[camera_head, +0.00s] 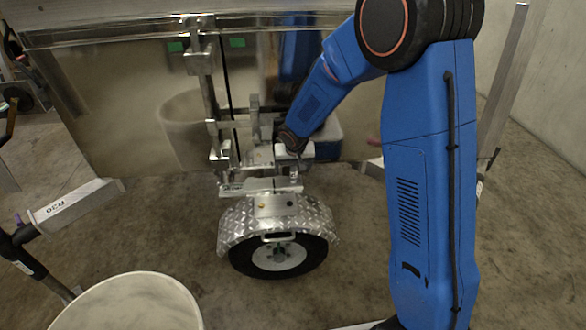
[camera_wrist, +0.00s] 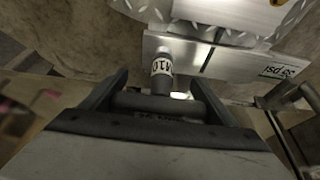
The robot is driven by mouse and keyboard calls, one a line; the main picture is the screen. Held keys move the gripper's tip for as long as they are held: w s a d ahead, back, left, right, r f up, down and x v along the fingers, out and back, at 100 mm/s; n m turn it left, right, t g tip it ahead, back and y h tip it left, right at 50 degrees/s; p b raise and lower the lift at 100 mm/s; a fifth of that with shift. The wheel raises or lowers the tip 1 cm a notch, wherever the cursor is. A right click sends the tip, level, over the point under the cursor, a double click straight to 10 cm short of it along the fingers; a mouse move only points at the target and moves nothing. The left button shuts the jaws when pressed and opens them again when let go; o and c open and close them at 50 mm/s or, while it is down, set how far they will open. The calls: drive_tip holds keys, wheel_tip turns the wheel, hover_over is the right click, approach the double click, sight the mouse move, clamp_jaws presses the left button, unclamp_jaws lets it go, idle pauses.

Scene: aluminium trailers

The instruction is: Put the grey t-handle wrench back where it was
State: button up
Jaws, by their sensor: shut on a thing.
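The grey t-handle wrench (camera_wrist: 160,102) shows in the wrist view as a dark crossbar lying between the two black fingers. A short stem with a white printed label (camera_wrist: 162,68) runs from the bar toward a metal plate (camera_wrist: 228,62). My gripper (camera_wrist: 157,88) is shut on the crossbar. The stem's far end meets or overlaps the plate edge; I cannot tell whether it is seated in anything.
The trailer wheel (camera_head: 279,257) sits under a chequer-plate fender (camera_head: 232,222). An upright metal post (camera_head: 207,95) stands left of my gripper. A labelled bar (camera_head: 70,205) juts in from the left. A round pale top (camera_head: 130,303) is at lower left. Concrete floor is open between.

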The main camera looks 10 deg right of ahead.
drive_tip(key=shift+f, duration=0.15)
drive_tip(key=o, duration=1.5)
drive_tip(key=v, duration=1.2)
drive_tip(key=shift+r, duration=0.3)
